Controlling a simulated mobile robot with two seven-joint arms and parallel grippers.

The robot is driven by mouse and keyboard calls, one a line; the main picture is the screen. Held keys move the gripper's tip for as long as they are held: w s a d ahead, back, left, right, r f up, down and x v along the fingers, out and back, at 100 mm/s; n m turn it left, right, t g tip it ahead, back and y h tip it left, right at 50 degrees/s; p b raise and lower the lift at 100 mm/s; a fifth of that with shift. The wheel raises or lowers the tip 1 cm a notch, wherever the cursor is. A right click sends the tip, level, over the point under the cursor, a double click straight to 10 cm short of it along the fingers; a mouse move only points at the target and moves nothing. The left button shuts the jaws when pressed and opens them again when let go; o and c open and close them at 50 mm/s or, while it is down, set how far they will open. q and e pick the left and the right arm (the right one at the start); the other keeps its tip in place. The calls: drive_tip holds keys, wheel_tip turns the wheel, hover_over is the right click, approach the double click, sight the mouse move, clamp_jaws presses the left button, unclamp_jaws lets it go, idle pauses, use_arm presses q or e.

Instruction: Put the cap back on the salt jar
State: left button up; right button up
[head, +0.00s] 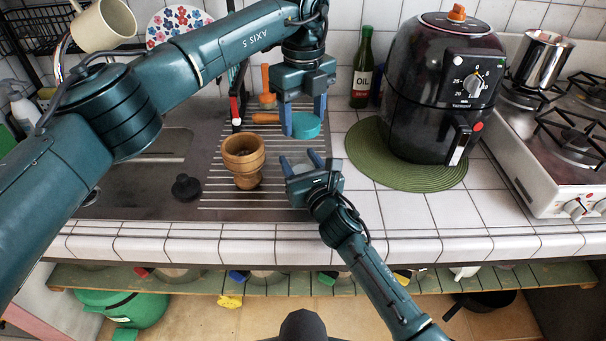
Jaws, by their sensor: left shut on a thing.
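My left gripper (303,116) is above the drainboard, pointing down, and is shut on a round teal cap (304,127). My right gripper (301,162) is just below it in the picture, with its two blue fingers spread apart. A small pale grey patch shows between the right fingers; I cannot tell whether it is the salt jar or part of the gripper. No salt jar can be made out clearly. The cap is apart from the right gripper's fingers, with a small gap in the picture.
A wooden mortar (243,163) stands left of my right gripper. A black plug (186,187) lies farther left. An oil bottle (362,72) and a black air fryer (440,85) on a green mat (372,165) are to the right. The front tiles (400,215) are clear.

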drive_tip(key=c, duration=0.8)
use_arm(q)
hover_over(303, 148)
drive_tip(key=s, duration=0.3)
drive_tip(key=shift+w+f, duration=0.2)
drive_tip(key=shift+f, duration=2.35)
drive_tip(key=shift+f, duration=0.85)
drive_tip(key=shift+f, duration=0.6)
use_arm(e)
clamp_jaws()
use_arm(q)
drive_tip(key=m, duration=0.5)
drive_tip(key=shift+m, duration=0.3)
drive_tip(key=m, duration=0.4)
drive_tip(key=shift+m, duration=0.3)
